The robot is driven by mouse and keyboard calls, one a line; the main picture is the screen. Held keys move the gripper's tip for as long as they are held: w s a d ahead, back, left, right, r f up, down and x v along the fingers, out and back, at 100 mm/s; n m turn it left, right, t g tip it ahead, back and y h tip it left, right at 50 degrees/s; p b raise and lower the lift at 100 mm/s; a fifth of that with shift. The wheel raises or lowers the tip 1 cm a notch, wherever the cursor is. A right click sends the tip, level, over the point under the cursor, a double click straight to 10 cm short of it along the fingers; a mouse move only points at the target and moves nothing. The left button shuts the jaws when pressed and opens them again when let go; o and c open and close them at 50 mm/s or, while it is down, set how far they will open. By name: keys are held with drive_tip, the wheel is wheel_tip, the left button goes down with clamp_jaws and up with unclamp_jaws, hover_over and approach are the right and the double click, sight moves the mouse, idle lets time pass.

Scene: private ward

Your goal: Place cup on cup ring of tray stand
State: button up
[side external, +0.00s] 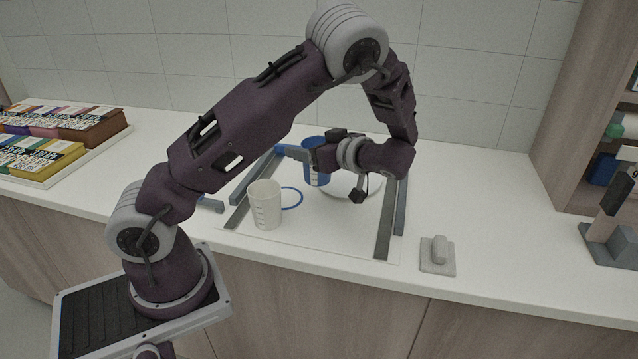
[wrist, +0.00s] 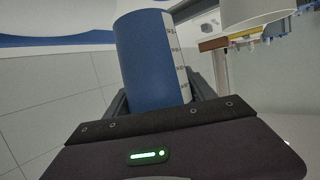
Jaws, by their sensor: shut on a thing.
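A blue cup (side external: 313,177) with a pale graduated strip is in my gripper (side external: 316,160). In the wrist view the blue cup (wrist: 150,62) fills the space between the dark fingers, which are shut on it. The cup looks roughly upright in the side view, over the back part of the tray stand (side external: 383,225). My gripper hides part of it, and I cannot tell its height above the surface. A thin blue ring (side external: 299,200) shows in front of it, against the right side of a white graduated cup (side external: 265,206); I cannot tell whether they are joined.
A round white dish (side external: 368,190) lies partly behind my wrist. A small grey block on a plate (side external: 438,254) stands right of the stand. Books (side external: 62,128) lie on a tray at the far left, and a wooden shelf (side external: 560,120) stands at the right.

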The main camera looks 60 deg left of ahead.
sight(310, 173)
wheel_tip(310, 173, down, 7)
drive_tip(key=shift+r, duration=0.1)
drive_tip(key=o, duration=1.4)
drive_tip(key=shift+f, duration=0.2)
drive_tip(key=shift+c, duration=0.2)
drive_tip(key=shift+r, duration=0.1)
